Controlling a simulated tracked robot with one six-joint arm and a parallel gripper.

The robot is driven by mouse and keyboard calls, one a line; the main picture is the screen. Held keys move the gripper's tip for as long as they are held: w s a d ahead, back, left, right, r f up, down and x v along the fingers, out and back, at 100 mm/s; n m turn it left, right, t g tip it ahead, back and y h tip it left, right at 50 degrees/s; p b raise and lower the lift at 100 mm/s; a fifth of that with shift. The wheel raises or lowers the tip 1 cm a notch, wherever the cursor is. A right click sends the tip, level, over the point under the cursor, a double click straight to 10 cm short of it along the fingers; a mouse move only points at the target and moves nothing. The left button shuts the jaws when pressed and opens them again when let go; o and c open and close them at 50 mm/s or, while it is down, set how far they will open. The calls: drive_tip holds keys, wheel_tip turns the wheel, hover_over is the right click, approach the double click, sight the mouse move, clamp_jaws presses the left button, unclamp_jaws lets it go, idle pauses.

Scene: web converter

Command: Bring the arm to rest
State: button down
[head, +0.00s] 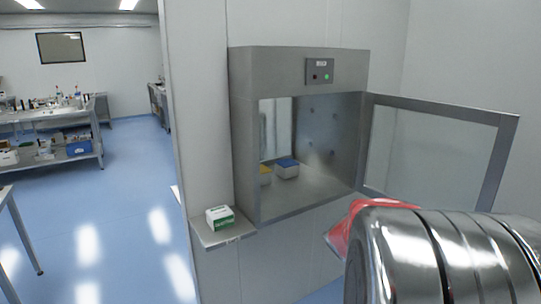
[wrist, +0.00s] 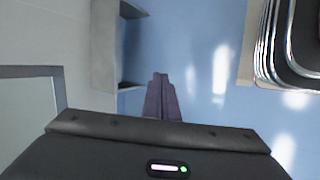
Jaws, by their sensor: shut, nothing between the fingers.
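My gripper (wrist: 160,76) shows in the wrist view, with its two dark fingers together and nothing between them. It is over blue floor (wrist: 205,30), apart from anything around it. The gripper does not show in the head view. A large banded silver metal form fills the lower right of the head view; I cannot tell for certain whether it is part of my arm.
A steel pass-through hatch (head: 299,68) stands with its glass door (head: 437,150) open to the right. A green-and-white carton (head: 219,217) sits on a small shelf (head: 222,236).

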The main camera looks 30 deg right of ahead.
drive_tip(key=w+a+r+t+y, duration=0.2)
drive_tip(key=a+r+t, duration=0.1)
drive_tip(key=a, duration=0.9)
drive_tip(key=w+a+r+n+t+y, duration=0.1)
drive_tip(key=w+a+r+t+y, duration=0.1)
drive_tip(key=a, duration=1.1)
drive_tip(key=w+a+r+t+y, duration=0.2)
drive_tip(key=a+r+t, duration=0.1)
drive_tip(key=a, duration=1)
drive_tip(key=shift+r+n+t, duration=0.4)
drive_tip(key=shift+r, duration=0.1)
